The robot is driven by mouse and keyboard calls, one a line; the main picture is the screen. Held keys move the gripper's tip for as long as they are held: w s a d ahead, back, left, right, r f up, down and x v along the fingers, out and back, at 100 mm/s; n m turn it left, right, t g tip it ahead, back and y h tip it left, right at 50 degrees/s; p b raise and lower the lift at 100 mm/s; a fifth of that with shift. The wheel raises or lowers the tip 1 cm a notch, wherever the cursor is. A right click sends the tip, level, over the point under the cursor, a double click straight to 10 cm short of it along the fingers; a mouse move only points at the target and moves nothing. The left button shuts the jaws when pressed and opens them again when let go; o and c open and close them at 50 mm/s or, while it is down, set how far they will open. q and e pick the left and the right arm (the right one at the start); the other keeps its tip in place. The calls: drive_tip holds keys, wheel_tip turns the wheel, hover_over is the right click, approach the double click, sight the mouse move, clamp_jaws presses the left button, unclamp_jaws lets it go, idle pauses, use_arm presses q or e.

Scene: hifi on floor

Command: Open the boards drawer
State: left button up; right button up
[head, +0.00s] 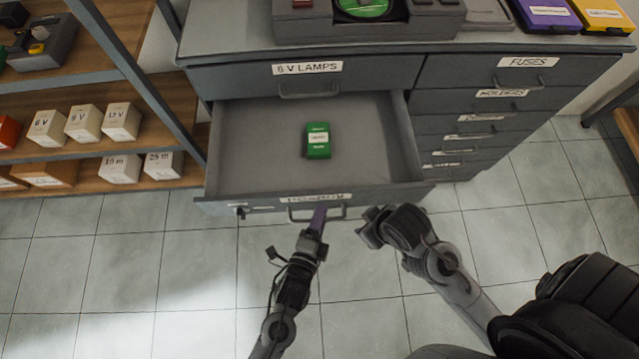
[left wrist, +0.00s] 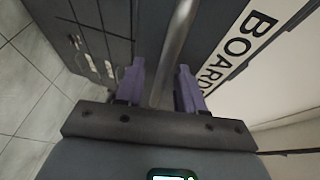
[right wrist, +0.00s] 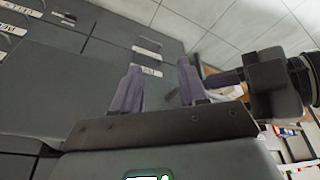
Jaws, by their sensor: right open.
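The boards drawer (head: 250,190) stands pulled far out of the grey cabinet in the head view. A green box with a white label (head: 318,141) lies inside it. Its front carries a handle (head: 299,217) and a partly hidden label; the left wrist view shows the letters of the label (left wrist: 236,48) large. My left gripper (head: 318,216) is at this handle. In the left wrist view its purple fingers are apart, with the handle bar (left wrist: 177,40) between them. My right gripper (right wrist: 158,78) is open and empty, just right of the left one, near the drawer front.
Closed drawers, including one labelled 6 V LAMPS (head: 360,75) above and the FUSES drawer (head: 510,70) at right, fill the cabinet. A shelf with small white boxes (head: 84,122) stands at left. Devices and coloured boxes sit on the cabinet top. The tiled floor (head: 110,270) in front is clear.

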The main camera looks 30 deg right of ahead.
use_arm(q)
drive_tip(key=p+v, duration=0.2)
drive_tip(key=v, duration=0.9)
drive_tip(key=shift+p, duration=0.3)
